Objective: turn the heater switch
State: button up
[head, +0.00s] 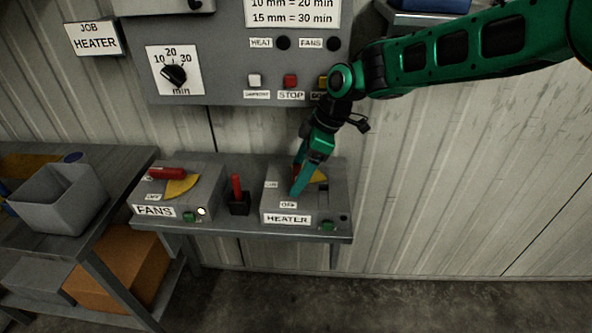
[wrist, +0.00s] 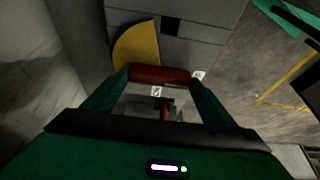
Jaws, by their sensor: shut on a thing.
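The grey heater box (head: 333,205) stands on the right of the wall shelf, with a HEATER plate on its front. Its red switch handle (wrist: 160,75) lies across between my fingertips in the wrist view. A yellow sector plate (wrist: 136,48) shows beside the handle, and also in the head view (head: 319,177). My gripper (head: 298,184) reaches down from above and is shut on the red handle. In the head view my fingers hide most of the handle, so its exact setting is hard to tell. The small lamp (head: 343,217) on the heater box looks dark.
The FANS box (head: 213,185) stands at the left of the shelf, its white lamp lit. A small red lever (head: 237,186) on a black block stands between the boxes. A control panel (head: 220,60) hangs above. A table (head: 105,190) with a grey bin (head: 60,205) is at left.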

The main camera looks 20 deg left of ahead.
jog(key=o, duration=1.5)
jog(key=shift+s, duration=0.15)
jog(key=shift+d+r, duration=0.2)
jog(key=shift+r, duration=0.3)
jog(key=v, duration=0.4)
jog(key=shift+w+d, duration=0.2)
jog(key=shift+d, duration=0.1)
jog(key=w+d, duration=0.3)
jog(key=d, duration=0.8)
jog(key=shift+w, duration=0.2)
